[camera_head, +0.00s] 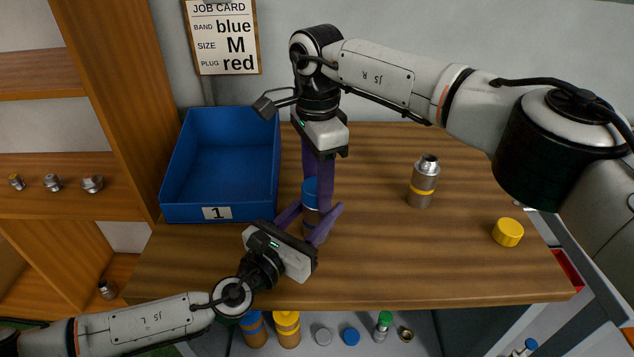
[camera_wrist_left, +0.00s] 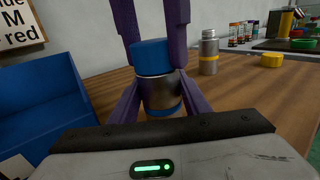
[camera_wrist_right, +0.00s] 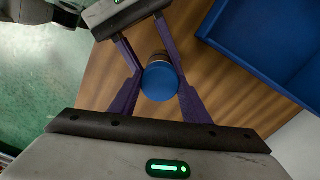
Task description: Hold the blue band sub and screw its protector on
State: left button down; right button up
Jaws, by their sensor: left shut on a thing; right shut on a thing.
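The blue band sub (camera_wrist_left: 160,95) is a grey metal cylinder with a blue band low on it, standing upright on the table. My left gripper (camera_head: 319,228) is shut on its body from the front. The blue protector (camera_head: 310,188) sits on top of the sub; it also shows in the left wrist view (camera_wrist_left: 153,57) and, from above, in the right wrist view (camera_wrist_right: 160,82). My right gripper (camera_head: 318,186) points down from above and is shut on the protector. I cannot tell how far the protector is threaded on.
A blue bin (camera_head: 222,165) marked 1 stands left. A yellow-banded sub (camera_head: 423,182) and a yellow protector (camera_head: 508,232) stand to the right. A job card (camera_head: 222,37) hangs behind. Table surface between is free. Several caps and parts lie below the front edge.

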jog(key=m, duration=0.9)
jog(key=shift+m, duration=0.3)
jog(key=m, duration=1.1)
jog(key=shift+m, duration=0.3)
jog(key=o, duration=1.2)
jog(key=shift+o, duration=0.2)
notch_tip(320, 180, up, 12)
